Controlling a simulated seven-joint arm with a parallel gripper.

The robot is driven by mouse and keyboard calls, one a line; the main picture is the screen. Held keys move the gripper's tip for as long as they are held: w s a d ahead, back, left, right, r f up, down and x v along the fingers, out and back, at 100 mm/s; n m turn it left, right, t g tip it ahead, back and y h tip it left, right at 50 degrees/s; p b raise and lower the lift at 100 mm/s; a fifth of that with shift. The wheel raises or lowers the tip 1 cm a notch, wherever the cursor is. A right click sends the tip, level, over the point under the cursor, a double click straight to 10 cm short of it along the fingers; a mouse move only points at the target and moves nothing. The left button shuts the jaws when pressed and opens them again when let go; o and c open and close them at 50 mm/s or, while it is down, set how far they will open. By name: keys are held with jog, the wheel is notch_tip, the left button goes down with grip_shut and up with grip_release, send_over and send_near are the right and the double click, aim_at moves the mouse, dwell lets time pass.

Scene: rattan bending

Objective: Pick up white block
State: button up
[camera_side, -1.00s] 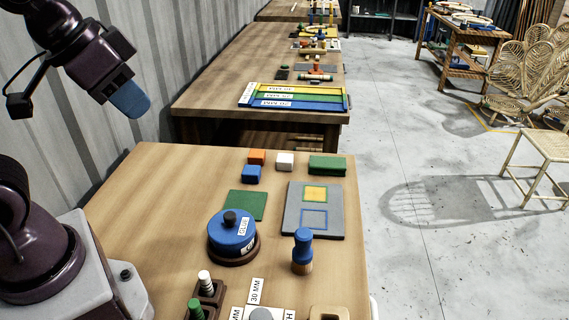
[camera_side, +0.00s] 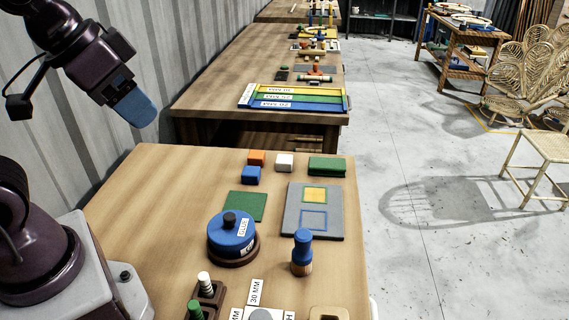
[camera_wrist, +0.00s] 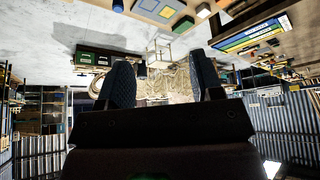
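The white block (camera_side: 285,162) sits on the near table, between the orange block (camera_side: 257,157) and the long green block (camera_side: 327,166). In the wrist view a small pale block (camera_wrist: 203,10) at the top edge appears to be it. My gripper (camera_side: 136,106) is raised in the air to the left of the blocks, well apart from them. In the wrist view its two dark blue fingers (camera_wrist: 165,82) stand wide apart with nothing between them.
A blue block (camera_side: 251,175) sits just in front of the orange one. A green square (camera_side: 246,205), a grey board (camera_side: 293,222), a blue round container (camera_side: 232,232) and a blue-topped peg (camera_side: 302,252) lie nearer. The table's left part is clear.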

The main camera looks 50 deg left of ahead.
jog(key=shift+o, duration=1.4)
jog(key=n+g+y, duration=0.2)
jog(key=n+y, duration=0.1)
jog(key=n, duration=0.6)
send_near(284, 162)
jog(key=x, duration=1)
